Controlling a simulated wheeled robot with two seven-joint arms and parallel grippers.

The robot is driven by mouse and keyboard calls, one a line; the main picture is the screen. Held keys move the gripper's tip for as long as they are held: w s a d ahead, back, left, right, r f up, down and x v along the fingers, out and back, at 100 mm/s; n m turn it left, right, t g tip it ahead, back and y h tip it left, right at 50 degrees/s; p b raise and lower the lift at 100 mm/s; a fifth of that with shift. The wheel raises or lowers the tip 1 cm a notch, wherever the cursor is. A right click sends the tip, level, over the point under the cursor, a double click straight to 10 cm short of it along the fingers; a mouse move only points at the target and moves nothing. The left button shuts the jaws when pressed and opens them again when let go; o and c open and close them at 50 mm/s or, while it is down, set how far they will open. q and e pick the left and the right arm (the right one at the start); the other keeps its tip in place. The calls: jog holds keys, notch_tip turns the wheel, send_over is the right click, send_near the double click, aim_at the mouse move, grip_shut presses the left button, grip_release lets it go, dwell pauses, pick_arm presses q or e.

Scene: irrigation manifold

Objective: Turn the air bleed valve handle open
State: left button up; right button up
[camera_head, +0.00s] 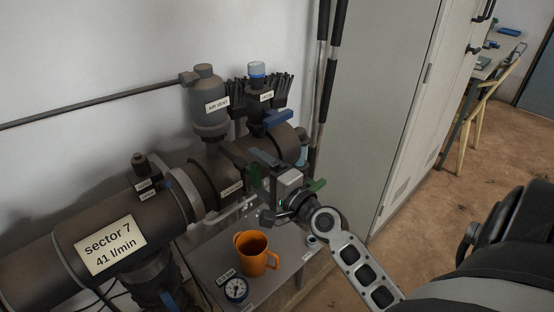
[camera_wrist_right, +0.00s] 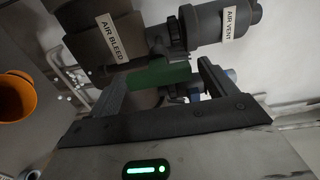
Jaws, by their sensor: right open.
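The air bleed valve's green handle (camera_wrist_right: 160,75) lies between my right gripper's two fingers in the right wrist view, near their tips. A gap shows at the handle's ends, so the fingers are not closed on it. The AIR BLEED label (camera_wrist_right: 112,38) is just above and left of the handle. My right gripper is open at the valve, below the large pipe's right part. My left gripper is not in view.
The grey air vent (camera_head: 208,118) and a fitting with a blue lever (camera_head: 278,118) stand above the pipe. A small table (camera_head: 205,258) below carries an orange mug (camera_head: 252,253) and a round gauge (camera_head: 235,289). A tall grey cabinet (camera_head: 375,110) stands to the right.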

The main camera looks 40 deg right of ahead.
pick_arm(q)
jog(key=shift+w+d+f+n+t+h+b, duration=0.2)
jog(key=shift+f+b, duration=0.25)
jog(key=shift+b, duration=0.8)
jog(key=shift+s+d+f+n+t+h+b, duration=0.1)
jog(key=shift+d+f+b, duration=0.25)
jog(key=shift+b, duration=0.85)
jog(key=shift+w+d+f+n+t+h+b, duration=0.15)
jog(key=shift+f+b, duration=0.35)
jog(key=shift+b, duration=0.75)
pick_arm(e)
jog(key=s+d, duration=0.1)
jog(key=s, duration=1.4)
jog(key=shift+s, duration=0.25)
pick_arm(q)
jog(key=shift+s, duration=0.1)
pick_arm(e)
jog(key=shift+d, duration=0.1)
pick_arm(q)
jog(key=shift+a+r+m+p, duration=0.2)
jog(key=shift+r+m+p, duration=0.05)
jog(key=shift+p, duration=0.7)
pick_arm(e)
jog(key=s+a+f+n+g+y, duration=0.1)
jog(key=a+f+n+g, duration=0.6)
jog(key=a+f+n, duration=1.1)
jog(key=shift+s+f+n+y, duration=0.4)
jog(key=shift+f+n+y, duration=0.2)
jog(key=shift+f+n, duration=0.15)
